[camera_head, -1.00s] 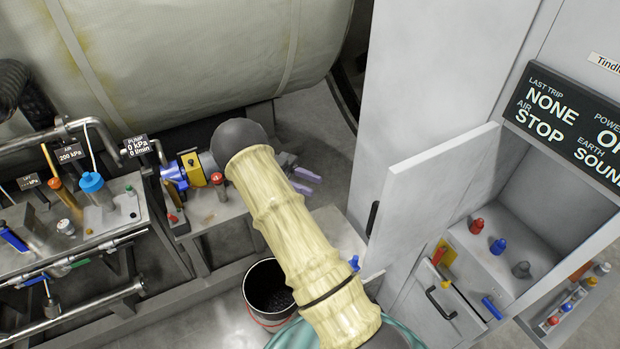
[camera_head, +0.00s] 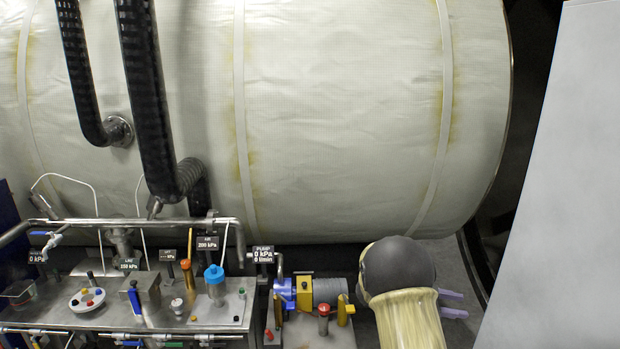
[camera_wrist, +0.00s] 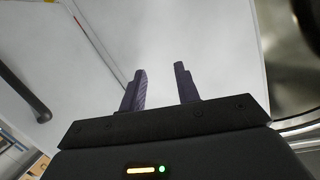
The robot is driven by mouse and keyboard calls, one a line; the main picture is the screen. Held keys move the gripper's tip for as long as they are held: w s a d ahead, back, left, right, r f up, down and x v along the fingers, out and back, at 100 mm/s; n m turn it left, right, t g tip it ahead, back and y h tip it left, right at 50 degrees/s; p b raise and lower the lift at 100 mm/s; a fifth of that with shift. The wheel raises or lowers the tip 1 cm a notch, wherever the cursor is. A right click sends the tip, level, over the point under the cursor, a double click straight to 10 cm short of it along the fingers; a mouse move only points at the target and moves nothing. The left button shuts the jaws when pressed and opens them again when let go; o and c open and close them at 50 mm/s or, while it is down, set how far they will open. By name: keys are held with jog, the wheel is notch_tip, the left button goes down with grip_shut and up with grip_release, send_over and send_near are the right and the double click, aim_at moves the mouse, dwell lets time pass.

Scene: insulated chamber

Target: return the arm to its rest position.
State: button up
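My gripper (camera_wrist: 160,88) shows in the wrist view with its two purple fingers apart and nothing between them. A pale wall or panel fills the view beyond the fingers. In the head view my arm, in a cream sleeve with a dark rounded joint, rises at the lower right. The purple fingertips of my gripper (camera_head: 453,303) show just right of that joint; the rest of the gripper is hidden behind it.
A large insulated tank (camera_head: 340,120) fills the back. A steel bench (camera_head: 200,318) with valves and gauges stands at lower left. A blue and yellow pump (camera_head: 300,290) is close left of my arm. A pale cabinet side (camera_head: 565,180) stands at right. A dark handle (camera_wrist: 25,98) shows at left.

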jog(key=w+a+r+n+t+y, duration=0.2)
jog(key=w+a+n+t+y, duration=0.25)
jog(key=w+n+t, duration=0.35)
jog(key=s+a+n+t+y+b, duration=0.1)
jog(key=s+a+n+t+y, duration=0.2)
jog(key=s+a+n+y, duration=0.35)
jog(key=s+a+f+n+g+y, duration=0.1)
jog(key=s+a+f+n+g, duration=0.1)
jog(key=s, duration=0.6)
jog(key=s+a+f+n+g+y, duration=0.2)
jog(key=s+a+n+g, duration=0.1)
jog(key=s, duration=0.4)
jog(key=s+a+f+n+g+y+b, duration=0.1)
jog(key=s+a+f+n+g, duration=0.1)
jog(key=s, duration=0.6)
jog(key=shift+s+a+y, duration=0.3)
jog(key=shift+s+a, duration=0.05)
jog(key=shift+a, duration=0.4)
jog(key=shift+s, duration=0.1)
